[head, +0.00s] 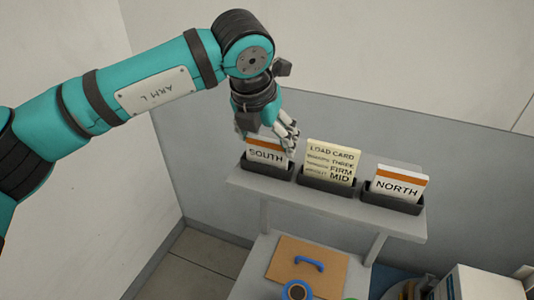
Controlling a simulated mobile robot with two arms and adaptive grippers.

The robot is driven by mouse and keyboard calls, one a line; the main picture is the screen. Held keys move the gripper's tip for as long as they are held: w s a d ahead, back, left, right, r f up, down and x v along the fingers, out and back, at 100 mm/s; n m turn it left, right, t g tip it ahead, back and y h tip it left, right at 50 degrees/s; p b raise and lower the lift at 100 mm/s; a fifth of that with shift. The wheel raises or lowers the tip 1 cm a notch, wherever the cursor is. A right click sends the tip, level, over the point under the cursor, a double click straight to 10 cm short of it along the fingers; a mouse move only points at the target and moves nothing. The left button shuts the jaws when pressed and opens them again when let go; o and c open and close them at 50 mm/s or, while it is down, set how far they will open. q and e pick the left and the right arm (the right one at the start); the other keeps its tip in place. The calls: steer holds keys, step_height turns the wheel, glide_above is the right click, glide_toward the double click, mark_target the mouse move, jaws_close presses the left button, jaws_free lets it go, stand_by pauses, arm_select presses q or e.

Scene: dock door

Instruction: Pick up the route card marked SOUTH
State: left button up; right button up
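The SOUTH route card (264,156) is white with an orange band across its upper part. It stands in the left dark holder (266,171) on a grey wall shelf (315,197). My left gripper (290,142) reaches down from above and behind the card, with its fingers at the card's upper right. The fingers overlap the card in the picture, and I cannot tell whether they touch it or how far apart they are. My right gripper is not in view.
A cream LOAD CARD (331,161) stands in the middle holder and a NORTH card (399,185) in the right one. Below the shelf lie a brown board (330,270) with a blue handle and a blue-rimmed cup (297,290). Walls close in behind and left.

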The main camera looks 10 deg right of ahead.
arm_select(q)
steer(key=shift+c, duration=0.8)
